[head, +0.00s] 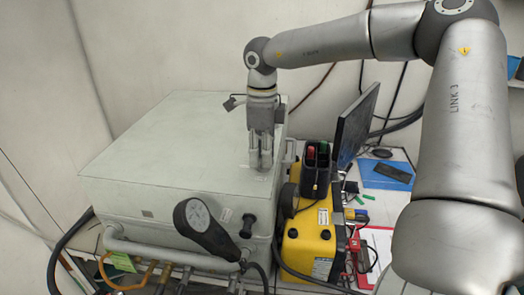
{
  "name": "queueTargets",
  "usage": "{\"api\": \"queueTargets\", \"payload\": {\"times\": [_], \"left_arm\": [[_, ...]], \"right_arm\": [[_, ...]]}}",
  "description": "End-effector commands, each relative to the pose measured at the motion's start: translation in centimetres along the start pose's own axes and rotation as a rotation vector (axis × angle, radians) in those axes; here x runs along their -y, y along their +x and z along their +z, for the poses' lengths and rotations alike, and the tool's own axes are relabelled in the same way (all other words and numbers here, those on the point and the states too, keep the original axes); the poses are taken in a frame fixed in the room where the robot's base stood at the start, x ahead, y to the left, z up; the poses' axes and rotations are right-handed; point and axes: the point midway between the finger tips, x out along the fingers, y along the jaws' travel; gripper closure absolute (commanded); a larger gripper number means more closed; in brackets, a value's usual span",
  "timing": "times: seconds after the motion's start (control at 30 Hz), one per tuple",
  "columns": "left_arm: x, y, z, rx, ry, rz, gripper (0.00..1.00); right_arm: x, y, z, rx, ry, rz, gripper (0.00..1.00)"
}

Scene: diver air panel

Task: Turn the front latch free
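A large pale grey case (170,145) with its lid down stands left of centre. My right gripper (261,166) points down at the right edge of the lid, its two fingertips close to the surface. I cannot tell whether they touch it or how far apart they are. The front latch is not clearly made out. A small black fitting (248,222) sits on the case front near the right corner, and I cannot tell whether it is the latch. A fingertip-side part of the case's right edge is hidden by the gripper. My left gripper is not in view.
A dark paddle-shaped piece (203,228) stands in front of the case, above pipes (150,255). A yellow unit (308,240) and a black holder (316,170) stand close on the right. A monitor (354,125) and cluttered bench are beyond.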

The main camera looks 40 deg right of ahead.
Motion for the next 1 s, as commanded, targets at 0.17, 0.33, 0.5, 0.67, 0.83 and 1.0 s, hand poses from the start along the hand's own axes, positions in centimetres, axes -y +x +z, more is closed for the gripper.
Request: {"api": "queueTargets", "payload": {"times": [0.17,0.33,0.5,0.67,0.83,1.0], "left_arm": [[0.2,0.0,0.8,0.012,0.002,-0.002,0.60],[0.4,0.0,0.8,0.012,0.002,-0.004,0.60],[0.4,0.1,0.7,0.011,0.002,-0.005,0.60],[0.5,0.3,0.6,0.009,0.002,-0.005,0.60],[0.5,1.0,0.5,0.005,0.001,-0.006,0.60],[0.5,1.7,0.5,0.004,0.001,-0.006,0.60]], "right_arm": [[0.0,0.0,0.0,0.000,0.000,0.000,0.92],[0.0,-0.1,0.0,0.000,0.000,-0.001,1.00],[0.0,-0.1,0.0,0.001,-0.006,-0.001,1.00],[0.0,0.0,0.1,0.001,-0.043,-0.002,1.00],[0.0,0.1,0.1,0.001,-0.134,-0.001,1.00],[-0.1,0.1,0.1,0.002,-0.272,-0.002,1.00]]}}
